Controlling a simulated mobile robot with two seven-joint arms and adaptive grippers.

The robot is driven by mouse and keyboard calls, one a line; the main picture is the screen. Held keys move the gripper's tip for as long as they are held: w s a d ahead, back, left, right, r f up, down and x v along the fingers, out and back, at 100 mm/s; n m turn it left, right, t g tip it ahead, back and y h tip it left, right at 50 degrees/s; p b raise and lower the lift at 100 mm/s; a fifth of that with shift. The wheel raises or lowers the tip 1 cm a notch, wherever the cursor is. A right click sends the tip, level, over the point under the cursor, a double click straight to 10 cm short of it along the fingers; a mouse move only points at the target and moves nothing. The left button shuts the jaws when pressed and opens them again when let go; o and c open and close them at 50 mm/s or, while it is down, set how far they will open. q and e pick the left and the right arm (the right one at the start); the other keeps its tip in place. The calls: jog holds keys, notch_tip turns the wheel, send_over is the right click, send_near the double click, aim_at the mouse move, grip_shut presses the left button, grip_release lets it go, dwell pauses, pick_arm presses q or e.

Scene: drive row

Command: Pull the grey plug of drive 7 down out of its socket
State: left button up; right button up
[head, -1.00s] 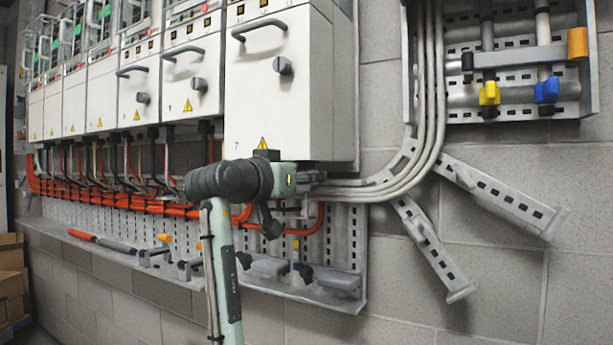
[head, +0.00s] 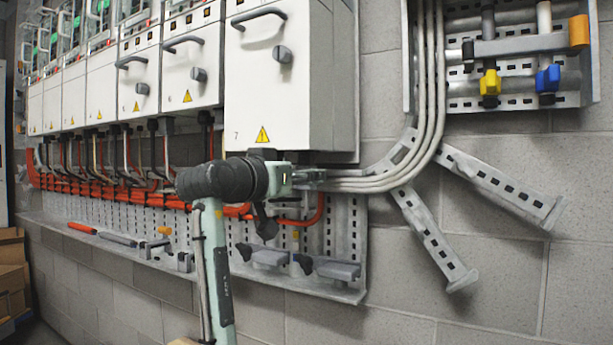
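Drive 7 (head: 255,100) is the large white cabinet with a 7 at its lower left, a grey knob and a yellow warning triangle. I cannot make out its grey plug; my wrist covers much of the area under the cabinet. One arm of mine rises from the bottom, left of the middle, and I take it as the left. Its dark joint and pale wrist lie just below drive 7. My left gripper (head: 312,176) points right, close to the grey cables. Its fingers are small and blend with the background, so their opening is unclear. My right gripper is not in view.
Orange-red cables (head: 120,195) run under the drives. Grey cables (head: 365,184) curve up at the right. A perforated ledge (head: 300,289) carries grey brackets and tools below. Two slotted struts (head: 500,190) slope from the wall. A panel with yellow and blue valve handles (head: 547,80) hangs upper right.

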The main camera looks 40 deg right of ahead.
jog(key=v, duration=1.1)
